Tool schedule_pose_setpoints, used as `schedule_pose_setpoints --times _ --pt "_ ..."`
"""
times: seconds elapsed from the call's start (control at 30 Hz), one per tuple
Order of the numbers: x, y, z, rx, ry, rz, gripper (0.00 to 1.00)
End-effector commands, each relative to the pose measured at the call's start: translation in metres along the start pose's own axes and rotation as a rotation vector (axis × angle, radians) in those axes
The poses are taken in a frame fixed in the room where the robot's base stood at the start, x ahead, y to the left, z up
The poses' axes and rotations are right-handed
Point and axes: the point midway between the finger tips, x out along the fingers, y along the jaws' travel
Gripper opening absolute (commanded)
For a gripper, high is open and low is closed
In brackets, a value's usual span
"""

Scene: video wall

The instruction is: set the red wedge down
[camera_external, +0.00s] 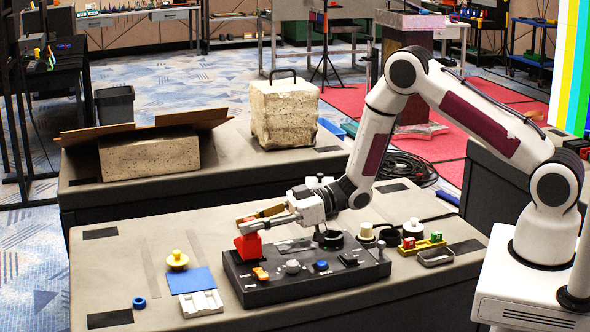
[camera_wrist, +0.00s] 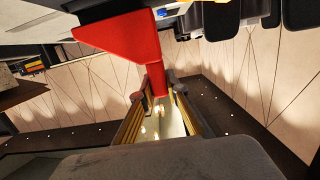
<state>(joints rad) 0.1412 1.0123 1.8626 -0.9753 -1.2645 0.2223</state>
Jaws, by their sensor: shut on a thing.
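The red wedge (camera_external: 249,247) is at the left end of the black control box (camera_external: 310,282). My gripper (camera_external: 246,226) is shut on the wedge's upper part, reaching in from the right. In the wrist view the red wedge (camera_wrist: 118,45) sits between the fingertips of my gripper (camera_wrist: 157,88), its broad part beyond them and to the left. The wedge's lower edge is close to the box's rear left corner. I cannot tell whether it touches the box or the table.
The box carries an orange switch (camera_external: 260,274) and several knobs. A yellow knob piece (camera_external: 177,260), a blue square (camera_external: 191,280), a white block (camera_external: 201,303) and a blue ring (camera_external: 139,302) lie to the left. The table's front left is mostly clear.

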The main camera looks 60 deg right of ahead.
Motion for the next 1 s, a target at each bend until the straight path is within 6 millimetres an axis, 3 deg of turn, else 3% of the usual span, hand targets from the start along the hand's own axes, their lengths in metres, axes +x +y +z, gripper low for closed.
schedule_pose_setpoints --times 0.07,0.1,0.17,0.6,0.83,1.0 --pt "0.000 0.000 0.001 -0.001 0.001 0.000 0.00" --pt "0.000 0.000 0.001 0.000 0.000 0.000 0.19" --pt "0.000 0.000 0.001 0.000 0.000 0.000 0.31" --pt "0.000 0.000 0.000 0.000 0.000 0.000 0.31" --pt "-0.002 0.000 -0.011 -0.001 0.001 0.000 0.31" --pt "-0.023 0.001 -0.010 0.002 -0.002 0.003 0.31"
